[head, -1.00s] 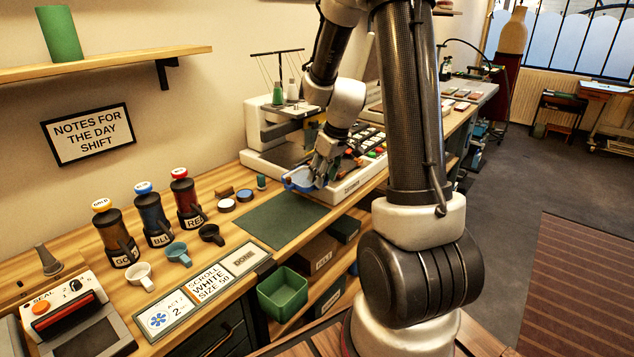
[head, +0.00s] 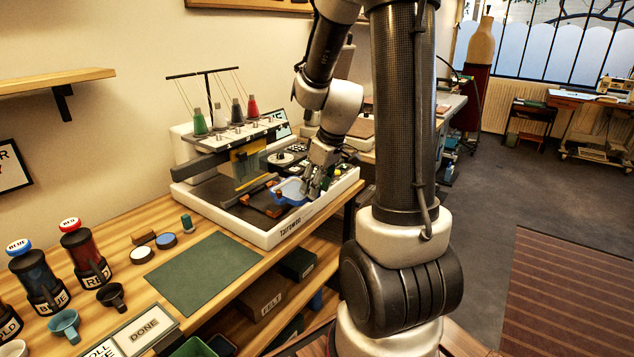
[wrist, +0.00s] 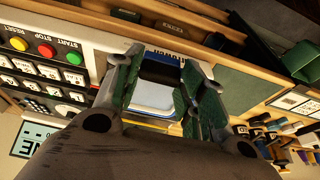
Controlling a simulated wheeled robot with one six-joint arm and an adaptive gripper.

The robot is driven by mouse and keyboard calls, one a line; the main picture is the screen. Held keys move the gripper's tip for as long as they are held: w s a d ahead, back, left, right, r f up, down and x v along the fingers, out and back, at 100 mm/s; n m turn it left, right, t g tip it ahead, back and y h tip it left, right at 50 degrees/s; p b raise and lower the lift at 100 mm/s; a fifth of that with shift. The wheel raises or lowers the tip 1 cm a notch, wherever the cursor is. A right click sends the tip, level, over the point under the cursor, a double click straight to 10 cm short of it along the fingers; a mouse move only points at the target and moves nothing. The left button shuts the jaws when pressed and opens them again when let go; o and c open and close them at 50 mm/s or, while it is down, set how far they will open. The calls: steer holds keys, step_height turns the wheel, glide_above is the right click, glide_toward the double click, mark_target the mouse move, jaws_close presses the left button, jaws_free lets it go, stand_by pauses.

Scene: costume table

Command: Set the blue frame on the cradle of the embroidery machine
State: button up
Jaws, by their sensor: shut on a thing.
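The blue frame (head: 288,191) is a shallow blue tray-like piece at the front of the embroidery machine (head: 214,143). My gripper (head: 308,189) is shut on its right side and holds it above the dark machine bed. In the wrist view the frame (wrist: 152,96) shows pale blue between my two green-padded fingers, with a black part across it. The cradle (head: 268,208) seems to be the dark arm with orange-brown ends just left of the frame. I cannot tell whether the frame touches it, and my gripper hides the frame's right end.
The machine's white front rim (head: 300,222) and needle head (head: 245,160) stand close to the frame. Thread cones (head: 237,108) rise above. Buttons (wrist: 45,50) lie beside my gripper. The green mat (head: 205,270) on the bench is clear.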

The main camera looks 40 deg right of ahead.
mark_target(290, 189)
steer(key=shift+w+a+f, duration=0.3)
steer(key=shift+w+f, duration=0.1)
steer(key=shift+w, duration=0.35)
steer(key=shift+w+a+f, duration=0.25)
steer(key=shift+w+f, duration=0.15)
steer(key=shift+w, duration=0.4)
steer(key=shift+w+a+f, duration=0.3)
steer(key=shift+w+f, duration=0.1)
steer(key=shift+w, duration=0.55)
steer(key=shift+a, duration=0.1)
steer(key=shift+w+a+f, duration=0.2)
steer(key=shift+w, duration=0.4)
steer(key=shift+w+a+f, duration=0.15)
steer(key=shift+w+a, duration=0.1)
steer(key=shift+w, duration=0.4)
steer(key=shift+w+a+f, duration=0.2)
steer(key=shift+w, duration=0.4)
steer(key=shift+f, duration=1.05)
steer(key=o, duration=1)
steer(key=shift+o, duration=0.2)
steer(key=shift+r, duration=0.1)
